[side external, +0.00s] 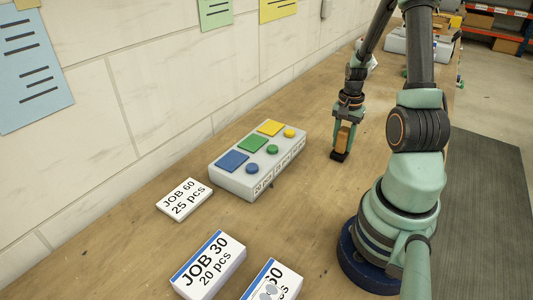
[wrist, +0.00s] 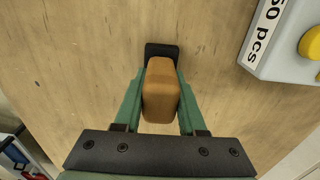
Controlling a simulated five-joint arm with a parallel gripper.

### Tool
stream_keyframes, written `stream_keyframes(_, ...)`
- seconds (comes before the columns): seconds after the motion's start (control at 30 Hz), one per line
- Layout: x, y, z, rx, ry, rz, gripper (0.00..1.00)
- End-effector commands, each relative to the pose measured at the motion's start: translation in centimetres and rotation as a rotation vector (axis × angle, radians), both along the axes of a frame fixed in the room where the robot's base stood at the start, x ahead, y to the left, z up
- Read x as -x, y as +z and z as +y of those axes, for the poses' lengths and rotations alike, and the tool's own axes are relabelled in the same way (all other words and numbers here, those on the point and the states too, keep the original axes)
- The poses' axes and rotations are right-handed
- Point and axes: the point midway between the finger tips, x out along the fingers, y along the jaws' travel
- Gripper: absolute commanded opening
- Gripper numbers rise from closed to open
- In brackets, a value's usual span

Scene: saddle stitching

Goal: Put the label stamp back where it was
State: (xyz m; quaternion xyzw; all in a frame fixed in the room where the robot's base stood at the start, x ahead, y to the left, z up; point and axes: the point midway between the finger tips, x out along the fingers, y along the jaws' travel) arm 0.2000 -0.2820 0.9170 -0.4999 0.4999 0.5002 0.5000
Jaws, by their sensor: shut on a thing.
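The label stamp has a brown wooden handle and a black base. In the side external view the stamp (side external: 342,140) is upright in my gripper (side external: 342,136), right of the button box. Its black base is at or very near the tabletop; I cannot tell whether it touches. In the wrist view the stamp's handle (wrist: 161,92) sits between the two green fingers of my gripper (wrist: 160,98). The gripper is shut on the handle, and the black base shows beyond the fingertips.
A grey box (side external: 258,160) with blue, green and yellow buttons stands left of the stamp. Job cards JOB 60 (side external: 184,199) and JOB 30 (side external: 208,265) lie nearer the camera, with another partly cut off card (side external: 273,283). The wooden table (side external: 310,205) is clear around the stamp.

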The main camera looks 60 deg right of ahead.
Motion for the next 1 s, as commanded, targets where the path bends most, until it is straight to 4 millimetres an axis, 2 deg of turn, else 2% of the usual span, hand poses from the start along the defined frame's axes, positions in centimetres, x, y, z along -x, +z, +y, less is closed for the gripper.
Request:
stream_keyframes(0.4, 0.0, -0.5, 0.0, 0.001, 0.0, -0.001, 0.0)
stream_keyframes(0.43, 0.0, -0.4, 0.0, 0.001, 0.0, -0.001, 0.51)
stream_keyframes(0.47, 0.0, -0.4, 0.0, 0.001, 0.0, -0.001, 0.63)
stream_keyframes(0.5, 0.0, -0.4, 0.0, 0.001, 0.0, -0.001, 0.7)
stream_keyframes(0.83, 0.0, -0.3, 0.0, 0.002, 0.0, -0.001, 0.7)
stream_keyframes(1.0, -0.1, 1.1, -0.1, 0.004, 0.0, -0.003, 0.7)
